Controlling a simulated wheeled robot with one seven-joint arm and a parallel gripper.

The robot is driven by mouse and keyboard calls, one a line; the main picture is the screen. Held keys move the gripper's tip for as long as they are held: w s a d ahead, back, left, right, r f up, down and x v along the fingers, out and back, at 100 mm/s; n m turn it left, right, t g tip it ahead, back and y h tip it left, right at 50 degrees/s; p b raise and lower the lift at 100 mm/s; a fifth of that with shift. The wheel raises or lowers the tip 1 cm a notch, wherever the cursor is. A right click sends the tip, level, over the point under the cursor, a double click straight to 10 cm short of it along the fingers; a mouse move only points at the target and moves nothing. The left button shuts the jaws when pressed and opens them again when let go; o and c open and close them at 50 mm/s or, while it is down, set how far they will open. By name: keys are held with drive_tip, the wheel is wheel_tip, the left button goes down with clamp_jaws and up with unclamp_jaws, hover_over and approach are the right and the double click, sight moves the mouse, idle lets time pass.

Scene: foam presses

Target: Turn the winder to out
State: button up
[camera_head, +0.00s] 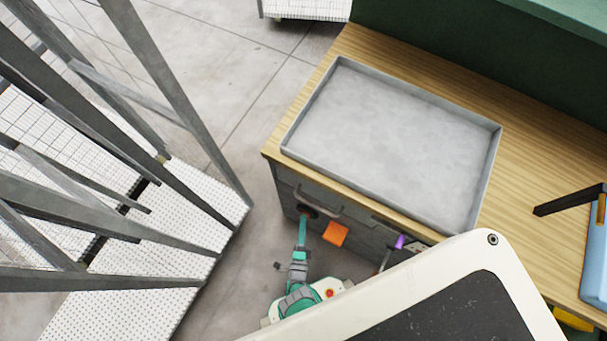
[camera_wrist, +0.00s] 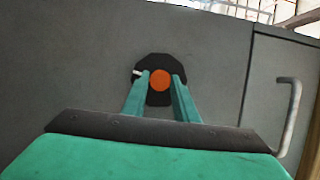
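The winder (camera_wrist: 160,99) is a black knob with an orange round centre on a grey panel in the wrist view. A small white mark shows at its left edge, pointing left. In the head view the winder (camera_head: 307,212) is a dark spot on the bench's front, partly hidden. My gripper (camera_wrist: 161,75) has its two teal fingers apart, one on each side of the orange centre, overlapping the black part. Contact with the winder cannot be told. My gripper (camera_head: 302,222) also shows in the head view, reaching up to the bench front.
A grey tray (camera_head: 492,165) lies on the wooden bench top (camera_head: 277,150). A bar handle (camera_wrist: 290,118) is right of the winder. An orange block (camera_head: 336,233) and a purple-tipped part (camera_head: 400,241) are near the front. A metal stair frame (camera_head: 180,110) stands at left.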

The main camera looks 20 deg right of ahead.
drive_tip(key=o, duration=0.4)
drive_tip(key=shift+s, duration=0.1)
drive_tip(key=v, duration=1)
drive_tip(key=shift+s+a, duration=0.25)
drive_tip(key=shift+s, duration=0.1)
